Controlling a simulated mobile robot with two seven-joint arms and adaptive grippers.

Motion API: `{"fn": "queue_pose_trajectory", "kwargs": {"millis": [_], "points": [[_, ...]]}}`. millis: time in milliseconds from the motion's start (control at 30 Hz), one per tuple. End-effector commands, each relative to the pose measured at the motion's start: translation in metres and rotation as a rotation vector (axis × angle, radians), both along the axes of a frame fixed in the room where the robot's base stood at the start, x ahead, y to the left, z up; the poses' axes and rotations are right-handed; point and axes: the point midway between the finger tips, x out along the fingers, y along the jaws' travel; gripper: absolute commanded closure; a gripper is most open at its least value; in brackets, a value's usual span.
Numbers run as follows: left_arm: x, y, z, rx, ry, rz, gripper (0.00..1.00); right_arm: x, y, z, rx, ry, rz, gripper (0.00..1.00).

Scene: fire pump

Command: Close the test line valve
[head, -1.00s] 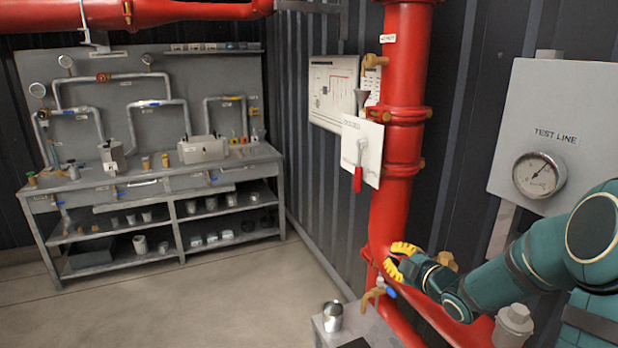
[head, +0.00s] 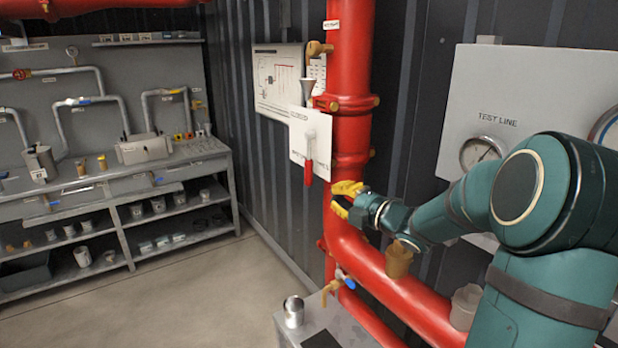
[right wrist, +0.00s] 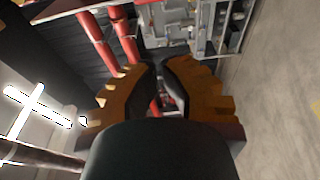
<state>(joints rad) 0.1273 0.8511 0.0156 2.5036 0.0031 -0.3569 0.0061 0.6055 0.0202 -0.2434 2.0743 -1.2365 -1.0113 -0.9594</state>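A grey panel (head: 545,110) lettered "TEST LINE" stands at the right, with a round gauge (head: 481,152) partly behind my right arm. A small brass valve with a blue handle (head: 345,280) sits low by the red pipe. A lever with a red grip (head: 308,172) hangs down on a white plate left of the riser. I cannot tell which is the test line valve. My right gripper (head: 343,199) has yellow fingers, partly open with a narrow gap and nothing seen between them. It is in front of the riser, right of and below the red grip, above the blue handle. My left gripper is not in view.
The thick red riser (head: 350,60) bends into a red pipe (head: 385,285) running to the lower right. A metal cup (head: 293,312) stands on a grey box below. A workbench (head: 120,185) with pipework is at the back left. The floor between is clear.

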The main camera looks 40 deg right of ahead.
Motion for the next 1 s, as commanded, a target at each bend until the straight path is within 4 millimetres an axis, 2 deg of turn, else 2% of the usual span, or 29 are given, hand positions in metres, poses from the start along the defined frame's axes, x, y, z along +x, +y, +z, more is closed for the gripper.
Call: {"fn": "queue_pose_trajectory", "kwargs": {"millis": [500,700,1000], "points": [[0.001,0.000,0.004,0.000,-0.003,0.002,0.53,0.095,0.009,-0.001,0.002,0.001,0.003,1.00],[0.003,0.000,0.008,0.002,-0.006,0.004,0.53,0.115,-0.009,0.000,0.000,0.002,0.000,1.00],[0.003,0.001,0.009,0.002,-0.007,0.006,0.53,0.124,-0.017,0.000,0.001,0.001,0.000,1.00]]}}
